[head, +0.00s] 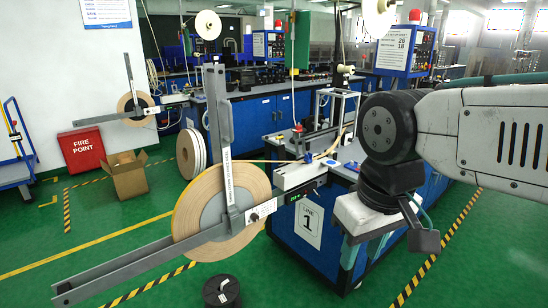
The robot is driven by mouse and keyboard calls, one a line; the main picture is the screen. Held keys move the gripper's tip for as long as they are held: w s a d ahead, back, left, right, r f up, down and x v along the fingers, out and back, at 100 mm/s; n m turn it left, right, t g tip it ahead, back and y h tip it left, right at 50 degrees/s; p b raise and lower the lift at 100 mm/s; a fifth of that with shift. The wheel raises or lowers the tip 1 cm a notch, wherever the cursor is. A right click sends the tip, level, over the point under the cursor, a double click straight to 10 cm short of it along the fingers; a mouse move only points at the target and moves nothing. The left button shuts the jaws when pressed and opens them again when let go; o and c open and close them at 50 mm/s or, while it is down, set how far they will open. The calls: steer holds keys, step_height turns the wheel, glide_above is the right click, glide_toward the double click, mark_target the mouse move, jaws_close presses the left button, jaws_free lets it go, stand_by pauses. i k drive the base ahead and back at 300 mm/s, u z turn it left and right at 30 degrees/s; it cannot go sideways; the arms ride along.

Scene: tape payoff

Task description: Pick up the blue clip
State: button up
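A small blue piece (308,157), which looks like the blue clip, sits by the light guide block at the near end of the blue bench, close to the tape. A second small blue spot (352,165) shows farther right on the bench top; I cannot tell which is the clip. My gripper (363,254) hangs pointing down at the right, in front of the bench.
A large tape reel (190,205) on a grey metal arm (130,270) stands left of the bench (295,240). A black spool (221,291) lies on the green floor. A cardboard box (127,180) and red fire-point box (82,150) stand at the left wall.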

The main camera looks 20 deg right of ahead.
mark_target(307, 159)
steer(key=i, duration=0.65)
steer(key=z, duration=0.8)
steer(key=i, duration=0.4)
steer(key=z, duration=0.35)
